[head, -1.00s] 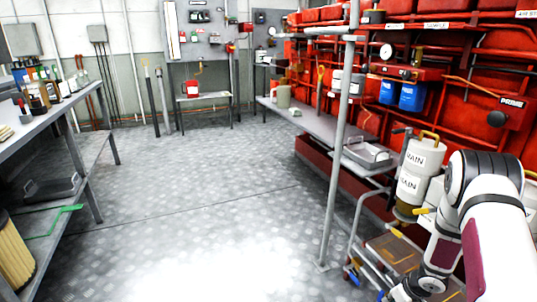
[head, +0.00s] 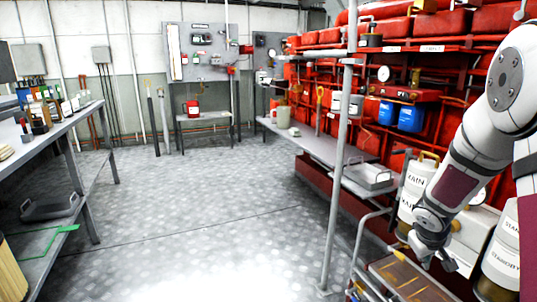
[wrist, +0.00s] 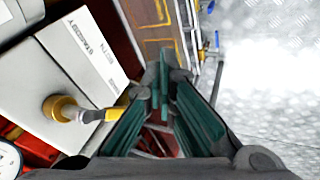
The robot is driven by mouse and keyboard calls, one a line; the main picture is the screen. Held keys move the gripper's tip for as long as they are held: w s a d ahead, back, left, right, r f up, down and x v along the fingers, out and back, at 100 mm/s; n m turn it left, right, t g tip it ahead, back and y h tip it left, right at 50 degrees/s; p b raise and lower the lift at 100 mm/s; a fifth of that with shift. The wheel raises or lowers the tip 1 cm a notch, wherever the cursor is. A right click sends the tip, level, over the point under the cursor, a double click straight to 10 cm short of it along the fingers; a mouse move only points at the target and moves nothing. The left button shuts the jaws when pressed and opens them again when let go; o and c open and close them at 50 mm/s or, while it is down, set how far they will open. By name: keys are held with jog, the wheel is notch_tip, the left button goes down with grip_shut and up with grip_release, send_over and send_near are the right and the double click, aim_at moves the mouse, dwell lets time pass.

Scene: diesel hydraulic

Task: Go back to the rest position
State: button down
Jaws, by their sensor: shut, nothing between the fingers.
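My gripper (head: 440,262) hangs at the lower right of the head view, below my white and maroon arm links. In the wrist view my gripper (wrist: 160,80) shows its green-padded fingers shut, with nothing between them. In the head view it is in front of a white box and over the right side of a low cart (head: 395,280). A white "DRAIN" canister (head: 418,183) stands just behind and left of the arm, partly hidden by it.
Another labelled canister (head: 500,262) stands at the right edge, close to my arm. A grey upright post (head: 338,170) rises left of the cart. A workbench (head: 75,125) lines the left side. The metal floor (head: 200,210) between is clear.

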jog(key=s+a+r+m+g, duration=0.1)
jog(key=s+a+r, duration=0.3)
jog(key=s+r, duration=0.4)
jog(key=s+a+r+m+g, duration=0.1)
jog(key=s+a+r+m, duration=0.1)
jog(key=s+a+r, duration=0.45)
jog(key=s+a+r+g+y, duration=0.15)
jog(key=s+a, duration=0.25)
jog(key=s, duration=0.5)
jog(key=s+a+r+n+y, duration=0.15)
jog(key=s+a, duration=0.25)
jog(key=s, duration=0.4)
jog(key=s+a+r+m+y, duration=0.1)
jog(key=s+a+r, duration=0.1)
jog(key=s+a, duration=0.5)
notch_tip(320, 180, up, 35)
jog(key=s+d+t+p, duration=0.1)
jog(key=d+t+p, duration=0.2)
jog(key=p, duration=3.1)
jog(key=shift+s+f+n+t, duration=0.15)
jog(key=shift+s+n+t, duration=0.2)
jog(key=shift+n, duration=0.1)
jog(key=shift+w, duration=0.1)
